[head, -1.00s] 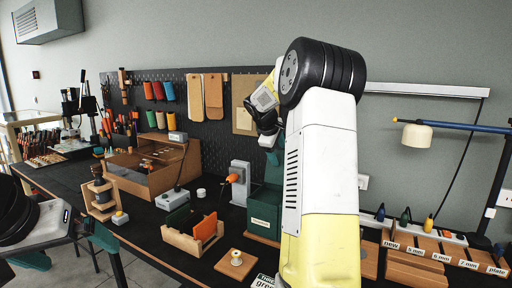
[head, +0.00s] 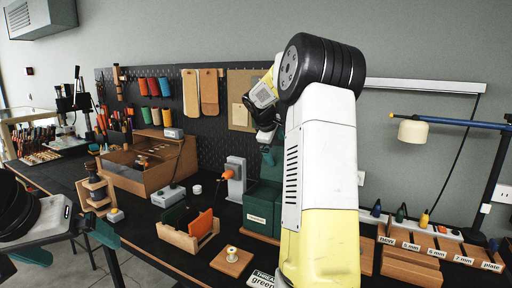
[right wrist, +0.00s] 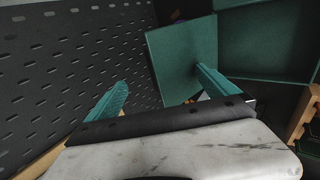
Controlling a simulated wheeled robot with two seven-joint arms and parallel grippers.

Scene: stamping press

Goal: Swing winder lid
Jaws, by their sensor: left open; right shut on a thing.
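The winder is a green box (head: 258,218) with a white label, standing on the bench partly behind my right arm. Its lid seems to be the flat green panel (right wrist: 178,58) standing raised beside the open green box in the right wrist view. My right gripper (head: 270,150) is above the box in the head view, partly hidden by its own arm. In the right wrist view its teal fingers (right wrist: 160,92) are spread, one against the panel; the exact grip is unclear. My left gripper (head: 66,250) is open and empty at the lower left, away from the winder.
A grey unit with an orange handle (head: 228,175) stands just left of the winder. A wooden tray with coloured cards (head: 190,238) and a small spool board (head: 232,262) are in front. A dark pegboard (right wrist: 50,70) rises close behind. A lamp (head: 414,131) is at right.

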